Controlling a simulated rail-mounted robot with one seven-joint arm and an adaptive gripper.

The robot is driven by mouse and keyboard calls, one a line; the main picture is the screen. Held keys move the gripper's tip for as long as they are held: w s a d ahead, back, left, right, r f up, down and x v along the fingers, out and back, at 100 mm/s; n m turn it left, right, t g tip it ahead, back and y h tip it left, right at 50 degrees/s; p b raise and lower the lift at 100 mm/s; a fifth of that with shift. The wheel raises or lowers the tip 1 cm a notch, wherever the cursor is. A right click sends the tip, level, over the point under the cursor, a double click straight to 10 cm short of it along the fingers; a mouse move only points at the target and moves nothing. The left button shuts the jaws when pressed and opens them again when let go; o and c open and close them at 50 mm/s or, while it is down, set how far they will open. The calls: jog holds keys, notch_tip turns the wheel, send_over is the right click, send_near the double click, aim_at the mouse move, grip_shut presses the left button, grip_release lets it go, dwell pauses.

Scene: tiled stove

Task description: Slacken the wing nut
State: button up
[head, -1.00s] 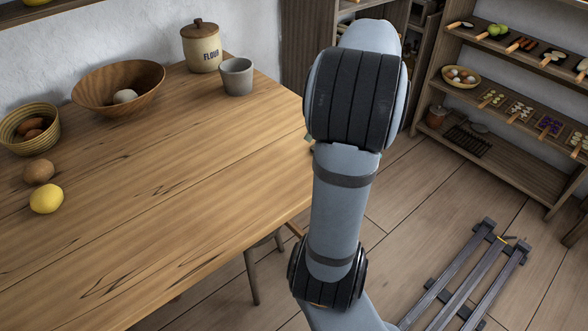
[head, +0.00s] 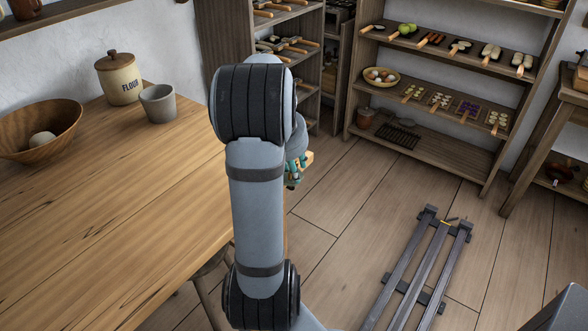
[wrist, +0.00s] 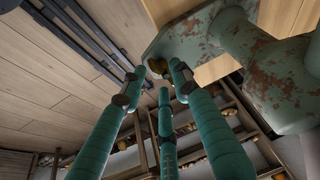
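My gripper (wrist: 157,82) has teal fingers reaching toward this piece. The fingertips are spread apart around and just short of it, and I see no firm contact. In the head view my gripper is mostly hidden behind my arm. Some teal parts (head: 296,168) show just right of the arm, beside a small wooden edge. The wing nut cannot be made out in the head view.
A wooden table (head: 130,210) fills the left, with a flour jar (head: 119,78), a grey cup (head: 158,103) and a wooden bowl (head: 40,128). Shelves (head: 440,150) stand at the back. A metal rail frame (head: 425,265) lies on the otherwise open floor to the right.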

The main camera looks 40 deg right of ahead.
jog(key=shift+c, duration=1.2)
jog(key=shift+s, duration=0.1)
grip_shut()
